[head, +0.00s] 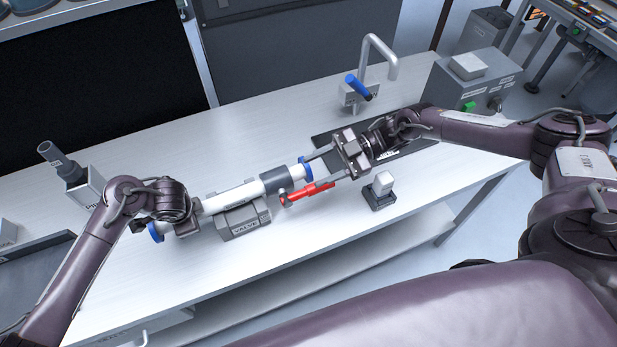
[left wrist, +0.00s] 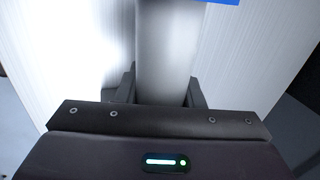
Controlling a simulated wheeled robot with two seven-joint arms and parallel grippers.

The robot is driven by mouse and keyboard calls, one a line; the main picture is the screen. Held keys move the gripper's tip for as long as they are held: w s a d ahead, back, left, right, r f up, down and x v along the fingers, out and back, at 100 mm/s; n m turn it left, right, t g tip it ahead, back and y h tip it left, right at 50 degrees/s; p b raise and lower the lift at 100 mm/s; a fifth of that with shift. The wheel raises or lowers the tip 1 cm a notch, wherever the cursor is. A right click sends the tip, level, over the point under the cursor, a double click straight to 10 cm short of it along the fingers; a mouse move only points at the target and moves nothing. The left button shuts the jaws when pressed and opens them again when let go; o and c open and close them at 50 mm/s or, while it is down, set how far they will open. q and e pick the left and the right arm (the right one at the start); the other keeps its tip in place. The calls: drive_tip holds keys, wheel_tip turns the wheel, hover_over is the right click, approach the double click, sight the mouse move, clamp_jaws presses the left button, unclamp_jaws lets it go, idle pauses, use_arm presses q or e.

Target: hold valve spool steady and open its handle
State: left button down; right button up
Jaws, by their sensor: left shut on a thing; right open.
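The valve spool (head: 231,200) is a white pipe with blue end rings and a dark grey middle body. It lies over a grey block marked VALVE (head: 243,221) on the white bench. Its red handle (head: 307,192) lies along the pipe's right part, on the near side. My left gripper (head: 187,216) is shut on the pipe near its left end; in the left wrist view the pipe (left wrist: 167,50) runs between the fingers. My right gripper (head: 320,168) is open, with its fingers near the pipe's right blue ring and the red handle. Whether it touches either cannot be told.
A small dark stand with a white block (head: 381,187) is close below my right gripper. A bent grey pipe with a blue lever (head: 357,87) stands behind it. A grey box (head: 474,83) is at the back right. The bench's back middle is clear.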

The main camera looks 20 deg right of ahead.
use_arm(q)
drive_tip(key=shift+r, duration=0.1)
use_arm(e)
drive_tip(key=shift+r, duration=1.4)
use_arm(q)
drive_tip(key=shift+w, duration=0.1)
drive_tip(key=c, duration=0.9)
unclamp_jaws()
